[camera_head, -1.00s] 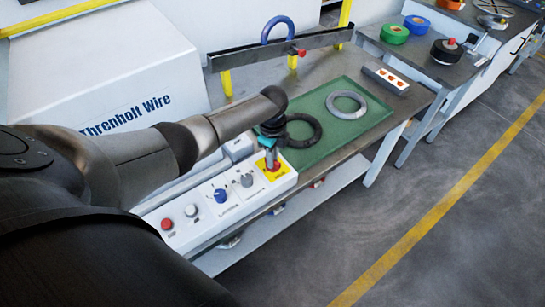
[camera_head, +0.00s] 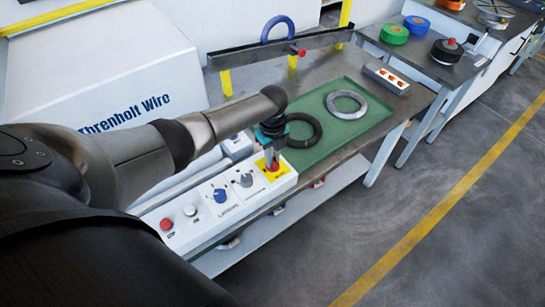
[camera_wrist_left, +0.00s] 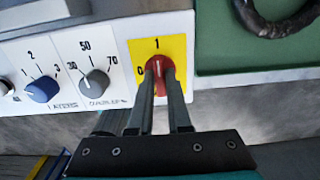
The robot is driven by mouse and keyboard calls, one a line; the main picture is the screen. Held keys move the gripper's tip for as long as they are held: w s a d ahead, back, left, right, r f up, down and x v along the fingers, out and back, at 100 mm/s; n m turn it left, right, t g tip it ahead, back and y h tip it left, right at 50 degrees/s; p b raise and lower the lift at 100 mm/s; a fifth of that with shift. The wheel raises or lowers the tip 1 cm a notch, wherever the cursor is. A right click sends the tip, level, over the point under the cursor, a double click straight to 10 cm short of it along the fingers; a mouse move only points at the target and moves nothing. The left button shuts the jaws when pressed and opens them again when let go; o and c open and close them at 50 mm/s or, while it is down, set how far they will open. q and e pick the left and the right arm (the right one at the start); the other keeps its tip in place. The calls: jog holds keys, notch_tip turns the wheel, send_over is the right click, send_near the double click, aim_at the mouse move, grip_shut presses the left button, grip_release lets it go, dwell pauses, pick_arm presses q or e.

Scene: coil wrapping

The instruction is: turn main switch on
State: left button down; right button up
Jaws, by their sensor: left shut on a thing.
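The main switch is a red knob (camera_wrist_left: 157,67) on a yellow plate (camera_wrist_left: 176,47) marked 0 and 1, at the right end of the white control panel (camera_head: 207,232). In the left wrist view the knob's white mark points up towards the 1. My left gripper (camera_wrist_left: 160,77) is shut on the red knob, with one finger on each side. In the head view the left gripper (camera_head: 271,160) reaches down onto the yellow plate and partly hides the knob. My right gripper is not in view.
The panel also carries a blue knob (camera_head: 220,195), a grey knob (camera_head: 246,180) and a red button (camera_head: 166,224). A green mat (camera_head: 345,131) with a black ring (camera_head: 300,143) and a grey ring (camera_head: 359,97) lies just beyond the panel.

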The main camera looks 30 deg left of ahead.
pick_arm(q)
jog(key=c, duration=0.9)
grip_release()
jog(key=shift+o, duration=0.2)
jog(key=shift+r, duration=0.6)
notch_tip(320, 180, up, 14)
jog(key=p, duration=0.2)
